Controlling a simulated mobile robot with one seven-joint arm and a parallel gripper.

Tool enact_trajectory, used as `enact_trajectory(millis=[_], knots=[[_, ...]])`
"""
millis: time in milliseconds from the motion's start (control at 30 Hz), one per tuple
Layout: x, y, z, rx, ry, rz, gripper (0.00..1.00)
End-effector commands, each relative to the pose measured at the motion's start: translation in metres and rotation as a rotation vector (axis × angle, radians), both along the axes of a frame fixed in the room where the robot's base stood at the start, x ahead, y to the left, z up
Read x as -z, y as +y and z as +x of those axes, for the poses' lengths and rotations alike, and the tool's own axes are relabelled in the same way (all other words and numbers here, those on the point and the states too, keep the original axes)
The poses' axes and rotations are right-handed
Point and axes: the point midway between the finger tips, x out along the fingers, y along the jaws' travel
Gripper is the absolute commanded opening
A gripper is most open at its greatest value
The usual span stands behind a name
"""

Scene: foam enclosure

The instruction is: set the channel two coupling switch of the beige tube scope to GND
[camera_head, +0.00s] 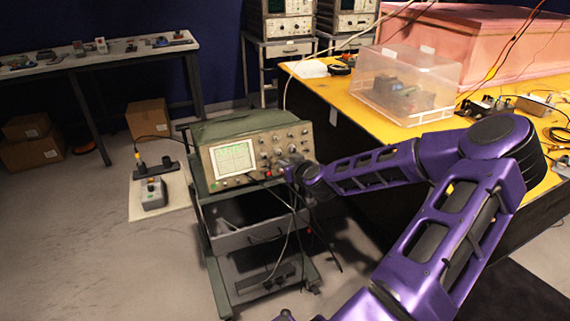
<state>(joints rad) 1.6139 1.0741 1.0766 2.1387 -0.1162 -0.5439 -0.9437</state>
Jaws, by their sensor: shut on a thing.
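The beige tube scope (222,181) stands on a grey cart, its lit green screen (233,158) facing me. Its knobs and switches fill the panel to the right of the screen. My purple arm reaches in from the right, and my gripper (285,172) is at the lower right part of the panel. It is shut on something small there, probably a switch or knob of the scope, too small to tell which. The channel two coupling switch and its position cannot be made out; my gripper and wrist cover that corner of the panel.
The cart (215,235) has a drawer and lower shelf, with dark leads hanging in front. A yellow bench (375,118) with a clear plastic box (408,85) stands at right. A small grey box (153,194) lies on a floor mat at left. Open floor lies at front left.

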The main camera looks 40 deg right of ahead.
Motion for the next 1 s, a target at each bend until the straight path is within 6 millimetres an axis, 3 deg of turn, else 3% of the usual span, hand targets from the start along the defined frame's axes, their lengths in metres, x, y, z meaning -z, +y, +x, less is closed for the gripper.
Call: enact_trajectory(millis=[833, 867, 1000], knots=[[-0.0003, 0.0081, 0.0018, 0.000, 0.000, 0.000, 0.00], [-0.0003, 0.0081, 0.0018, 0.000, 0.000, 0.000, 0.14], [-0.0002, 0.0079, 0.0019, 0.000, 0.000, 0.000, 0.39]])
